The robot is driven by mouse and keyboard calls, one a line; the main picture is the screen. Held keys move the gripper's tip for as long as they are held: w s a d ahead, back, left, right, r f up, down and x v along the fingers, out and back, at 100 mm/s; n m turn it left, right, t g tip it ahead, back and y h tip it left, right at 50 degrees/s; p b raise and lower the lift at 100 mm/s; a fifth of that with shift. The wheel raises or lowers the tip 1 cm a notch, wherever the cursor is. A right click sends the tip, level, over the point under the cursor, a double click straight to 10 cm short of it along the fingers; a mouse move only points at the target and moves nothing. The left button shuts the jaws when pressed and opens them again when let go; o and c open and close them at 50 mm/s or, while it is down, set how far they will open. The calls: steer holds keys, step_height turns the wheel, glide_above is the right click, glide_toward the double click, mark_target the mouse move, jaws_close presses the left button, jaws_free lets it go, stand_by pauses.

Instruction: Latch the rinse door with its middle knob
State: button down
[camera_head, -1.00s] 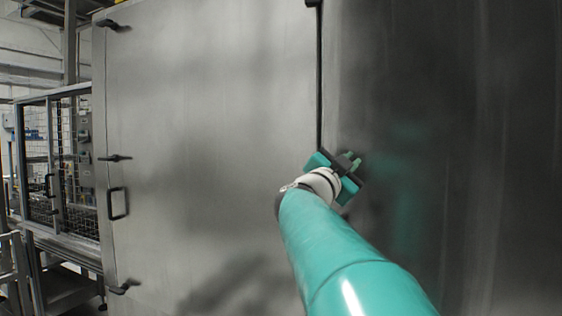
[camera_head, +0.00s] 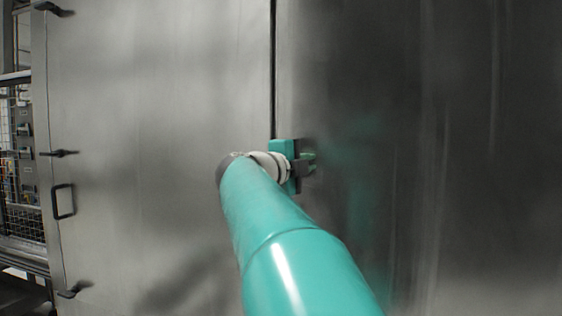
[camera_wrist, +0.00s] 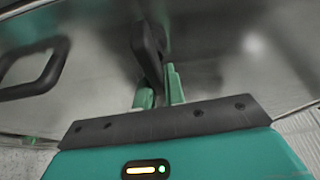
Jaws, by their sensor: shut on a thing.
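My gripper (camera_head: 309,163) is at the steel door panel (camera_head: 420,120) on the right, just right of the dark vertical seam. In the wrist view its green fingers (camera_wrist: 160,92) are shut on a black latch knob (camera_wrist: 149,50) that stands out from the steel. The knob looks slanted in that view. A black pull handle (camera_wrist: 32,74) shows to the left of it, apart from my gripper. In the head view my gripper and arm hide the knob.
The left steel panel (camera_head: 160,90) carries a top knob (camera_head: 48,8), a middle knob (camera_head: 58,153), a bottom knob (camera_head: 73,290) and a handle (camera_head: 63,201) along its left edge. A mesh enclosure (camera_head: 22,180) stands at far left. The right panel's face is clear.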

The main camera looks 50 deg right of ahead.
steer(key=shift+f+m, duration=0.15)
steer(key=shift+m, duration=0.25)
steer(key=c, duration=1.5)
jaws_free()
steer(key=a, duration=1.3)
steer(key=shift+s+a, duration=0.1)
steer(key=shift+a, duration=0.25)
